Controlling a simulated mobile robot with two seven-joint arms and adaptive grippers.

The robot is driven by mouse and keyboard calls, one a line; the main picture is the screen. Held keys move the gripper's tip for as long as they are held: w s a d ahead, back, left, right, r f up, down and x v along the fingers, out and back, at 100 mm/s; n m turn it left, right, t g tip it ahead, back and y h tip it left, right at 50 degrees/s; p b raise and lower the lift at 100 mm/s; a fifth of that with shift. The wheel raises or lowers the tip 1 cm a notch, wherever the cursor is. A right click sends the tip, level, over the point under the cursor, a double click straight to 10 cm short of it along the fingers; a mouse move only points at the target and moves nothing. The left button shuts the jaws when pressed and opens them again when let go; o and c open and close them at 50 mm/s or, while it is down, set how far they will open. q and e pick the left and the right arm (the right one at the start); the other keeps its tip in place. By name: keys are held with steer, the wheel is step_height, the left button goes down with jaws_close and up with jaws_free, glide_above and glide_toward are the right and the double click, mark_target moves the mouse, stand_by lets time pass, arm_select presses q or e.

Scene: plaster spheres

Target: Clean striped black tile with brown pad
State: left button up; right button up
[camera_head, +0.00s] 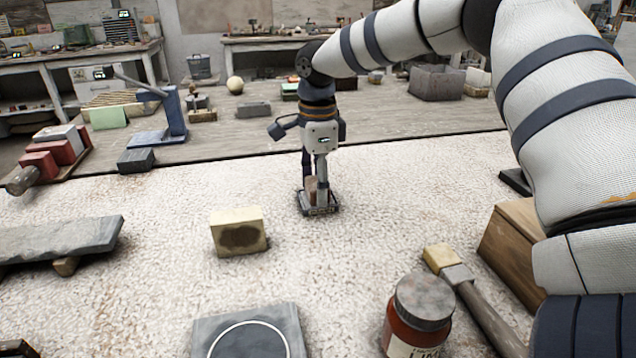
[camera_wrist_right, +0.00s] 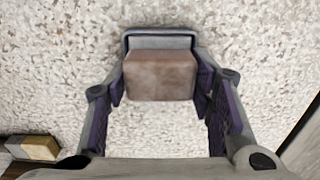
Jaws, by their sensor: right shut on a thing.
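The brown pad (camera_wrist_right: 160,75) is a small block between the fingers of my right gripper (camera_wrist_right: 160,88) in the right wrist view. The fingers are shut on its two sides. In the head view my right gripper (camera_head: 316,190) points down with the pad (camera_head: 311,186) over a small dark tile (camera_head: 331,209) with pale markings. The tile's grey edge (camera_wrist_right: 160,41) shows past the pad in the wrist view. The pad and gripper hide most of the tile, so I cannot tell whether the pad touches it. My left gripper is not in view.
A yellowish block with a dark patch (camera_head: 238,222) stands left of the tile. A grey tile with a white ring (camera_head: 210,335), a lidded jar (camera_head: 422,305), a brush (camera_head: 478,305) and a wooden box (camera_head: 510,245) are nearer. A grey slab (camera_head: 60,238) lies left.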

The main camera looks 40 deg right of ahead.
mark_target(317, 182)
steer(key=shift+f, duration=0.1)
steer(key=shift+r+p, duration=0.7)
steer(key=shift+r, duration=2.9)
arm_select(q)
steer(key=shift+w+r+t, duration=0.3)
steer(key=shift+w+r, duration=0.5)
arm_select(e)
steer(key=shift+f, duration=0.1)
